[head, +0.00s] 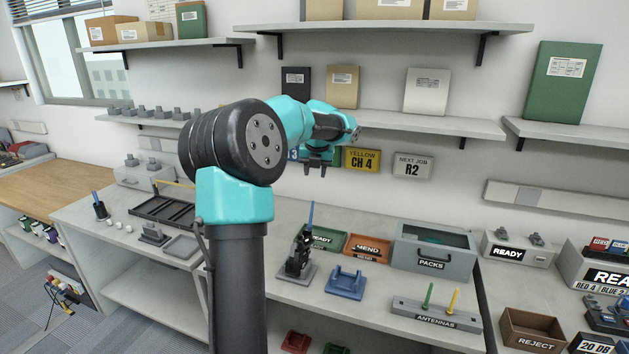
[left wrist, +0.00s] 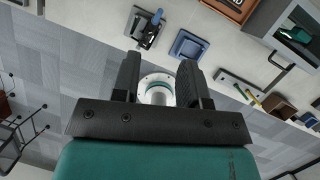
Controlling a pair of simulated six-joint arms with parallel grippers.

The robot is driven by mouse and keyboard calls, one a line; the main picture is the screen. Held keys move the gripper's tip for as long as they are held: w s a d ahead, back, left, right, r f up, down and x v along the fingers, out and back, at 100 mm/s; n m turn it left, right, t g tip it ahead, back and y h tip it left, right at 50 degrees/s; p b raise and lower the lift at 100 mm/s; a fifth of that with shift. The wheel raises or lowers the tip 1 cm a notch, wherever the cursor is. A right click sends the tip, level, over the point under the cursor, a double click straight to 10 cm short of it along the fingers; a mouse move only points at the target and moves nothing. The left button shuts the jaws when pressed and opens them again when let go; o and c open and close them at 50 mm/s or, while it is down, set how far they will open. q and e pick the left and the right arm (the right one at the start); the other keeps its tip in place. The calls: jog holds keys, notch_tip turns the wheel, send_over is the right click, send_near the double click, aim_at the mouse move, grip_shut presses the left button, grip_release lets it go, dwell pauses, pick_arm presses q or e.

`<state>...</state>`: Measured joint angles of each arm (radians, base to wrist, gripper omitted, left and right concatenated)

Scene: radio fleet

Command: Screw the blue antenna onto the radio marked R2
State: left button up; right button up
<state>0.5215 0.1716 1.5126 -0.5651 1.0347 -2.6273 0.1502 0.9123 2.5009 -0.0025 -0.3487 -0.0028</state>
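A black radio (head: 299,257) stands upright in a grey stand on the bench. A blue antenna (head: 311,215) rises upright from its top; I cannot tell how firmly it is seated. No R2 mark is readable on the radio. It also shows in the left wrist view (left wrist: 149,30), with the blue antenna tip (left wrist: 157,16). My left gripper (head: 316,170) points down, open and empty, high above the bench by the wall signs. Its two fingers stand apart in the left wrist view (left wrist: 158,85). My right gripper is out of view.
A blue cradle (head: 346,283) sits right of the radio. The antenna rack (head: 436,315) holds a green and a yellow antenna. Behind are green and orange trays and a grey PACKS bin (head: 433,252). A sign (head: 412,166) reads NEXT JOB R2. Shelves overhang the bench.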

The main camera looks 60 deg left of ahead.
aim_at(312, 211)
pick_arm(q)
jog(key=shift+d+r, duration=0.1)
jog(key=shift+r, duration=0.15)
jog(key=shift+w+d+f+n+g+y, duration=0.25)
jog(key=shift+w+d+n+g, duration=0.3)
jog(key=shift+n, duration=0.4)
jog(key=shift+w+d+f+n+g+y, duration=0.15)
jog(key=shift+w+d+f+n+g, duration=0.35)
jog(key=shift+n, duration=0.4)
jog(key=shift+w+d+f+n+g+y, duration=0.2)
jog(key=shift+w+d+n+g, duration=0.15)
jog(key=shift+w+n+g, duration=0.45)
jog(key=shift+s+t, duration=0.1)
jog(key=shift+t, duration=0.25)
jog(key=x, duration=1.7)
jog(key=shift+s+a+f, duration=0.1)
jog(key=shift+f, duration=0.1)
